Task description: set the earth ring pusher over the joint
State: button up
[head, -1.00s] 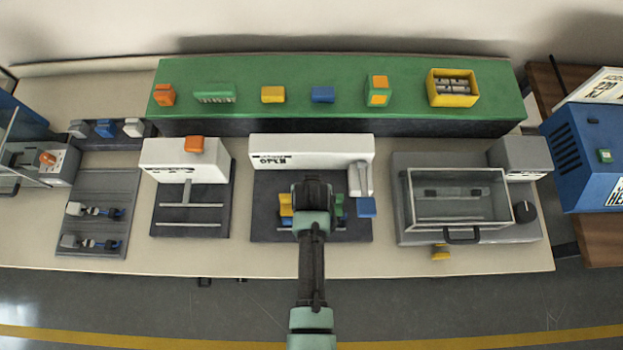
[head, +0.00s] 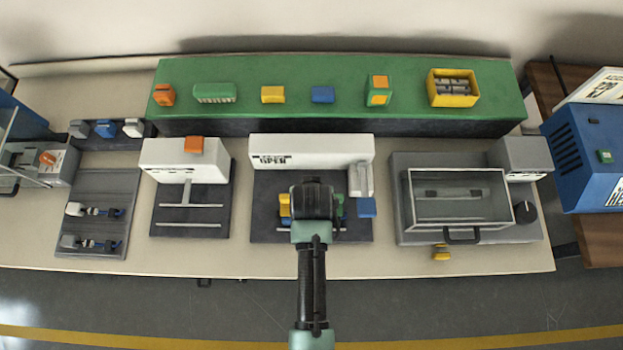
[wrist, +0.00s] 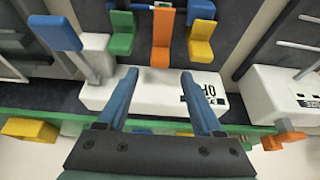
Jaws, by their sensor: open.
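My gripper (head: 312,203) is over the middle white machine (head: 312,150) in the head view and hides the centre of its dark bed. In the wrist view my gripper's two blue fingers (wrist: 158,76) are apart with nothing held between them. An upright orange piece (wrist: 161,40) stands just beyond the fingertips, roughly centred between them. A green piece (wrist: 122,35) and a yellow piece (wrist: 201,42) stand on either side of it, with a blue piece (wrist: 201,10) behind the yellow one. No label shows which is the earth ring pusher. The joint cannot be made out.
The middle machine has a blue-ended lever (head: 366,207) at its right. A green shelf (head: 220,120) behind holds coloured blocks and a yellow box (head: 453,73). A white machine with an orange block (head: 194,144) stands left, a clear-lidded unit (head: 458,212) right.

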jog(key=v, duration=0.7)
jog(key=shift+r+b, duration=0.25)
jog(key=shift+b, duration=0.05)
jog(key=shift+s, duration=0.15)
